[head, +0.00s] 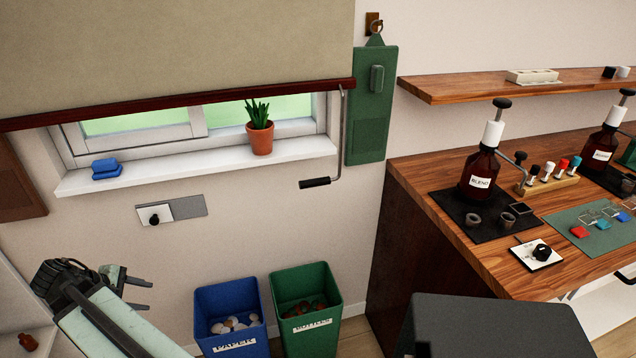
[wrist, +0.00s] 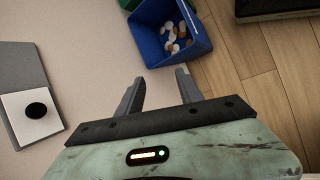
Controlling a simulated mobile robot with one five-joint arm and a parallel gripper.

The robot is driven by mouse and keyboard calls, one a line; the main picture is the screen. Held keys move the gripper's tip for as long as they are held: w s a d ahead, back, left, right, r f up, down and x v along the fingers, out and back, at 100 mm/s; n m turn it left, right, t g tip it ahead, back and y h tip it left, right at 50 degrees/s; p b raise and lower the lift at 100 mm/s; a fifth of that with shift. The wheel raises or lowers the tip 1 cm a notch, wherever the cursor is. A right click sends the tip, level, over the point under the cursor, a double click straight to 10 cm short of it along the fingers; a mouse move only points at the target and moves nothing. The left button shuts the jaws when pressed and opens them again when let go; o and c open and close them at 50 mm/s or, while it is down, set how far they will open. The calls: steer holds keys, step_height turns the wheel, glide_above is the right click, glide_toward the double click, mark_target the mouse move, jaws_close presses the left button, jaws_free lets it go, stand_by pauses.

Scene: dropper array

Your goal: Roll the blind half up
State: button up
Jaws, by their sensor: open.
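The beige roller blind (head: 180,50) hangs over the window in the head view, its dark red bottom bar (head: 190,102) a little above the sill, leaving a strip of glass showing. A thin metal crank rod hangs at the blind's right end, with a black crank handle (head: 315,183) at its lower end, pointing left. My gripper (head: 143,283) is at the lower left of the head view, well below and left of the handle. In the wrist view my gripper (wrist: 158,92) has its two fingers apart with nothing between them.
The white sill (head: 200,165) bears a potted plant (head: 260,134) and blue sponges (head: 106,168). A wall plate with a black knob (head: 154,217) sits below. A blue bin (head: 230,310) and a green bin (head: 305,295) stand on the floor. A wooden counter (head: 440,215) is at right.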

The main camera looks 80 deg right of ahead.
steer(key=w+a+f+t+y, duration=0.1)
steer(key=w+a+y, duration=0.15)
steer(key=a, duration=0.85)
steer(key=w+a+f+m+t+y, duration=0.1)
steer(key=w+a+f+y, duration=0.15)
steer(key=a, duration=0.75)
steer(key=w+a+f+t+y, duration=0.1)
steer(key=w+a, duration=0.2)
steer(key=a, duration=0.8)
steer(key=s+d+r+m+g+h, duration=0.15)
steer(key=s+d, duration=0.25)
steer(key=d, duration=0.9)
steer(key=s+d+r+m+g+h, duration=0.1)
steer(key=s+d+r+h, duration=0.25)
steer(key=d, duration=0.95)
steer(key=s+d+r+m+g+h, duration=0.15)
steer(key=s+d, duration=0.35)
steer(key=d, duration=0.8)
steer(key=m+g, duration=0.3)
steer(key=g, duration=0.9)
glide_toward(327, 180)
steer(key=f, duration=0.1)
steer(key=shift+s+d+f+h, duration=0.15)
steer(key=shift+s+d+h, duration=0.3)
steer(key=shift+s+d, duration=0.05)
steer(key=x, duration=0.7)
steer(key=shift+w, duration=0.1)
jaws_close()
